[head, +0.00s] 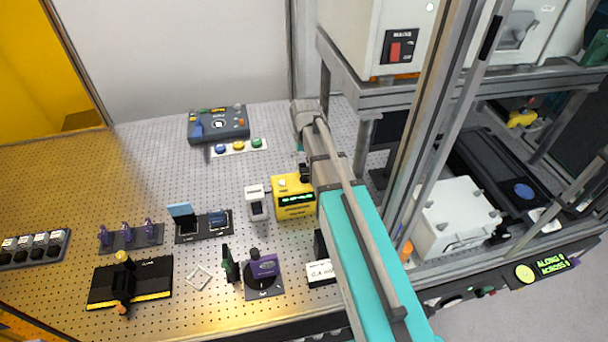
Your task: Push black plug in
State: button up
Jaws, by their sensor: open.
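My arm reaches from the bottom right up over the bench, and its grey end section hangs beside the yellow box (294,198) with a green display. My gripper's jaws are hidden behind the arm. A small dark part (305,171) shows at the yellow box's top right corner, against the arm. I cannot tell whether it is the black plug or part of my gripper. No other piece is clearly the black plug.
A grey-white device (256,203) stands just left of the yellow box. A control pad (219,123) and a three-button strip (239,147) lie behind. A purple-and-black fixture (263,272) stands in front. The metal frame (432,130) rises at right. The perforated bench (150,165) is clear at back left.

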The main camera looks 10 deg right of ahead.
aim_at(305, 169)
jog(key=shift+f+b, duration=1.95)
jog(key=shift+f, duration=0.3)
grip_shut()
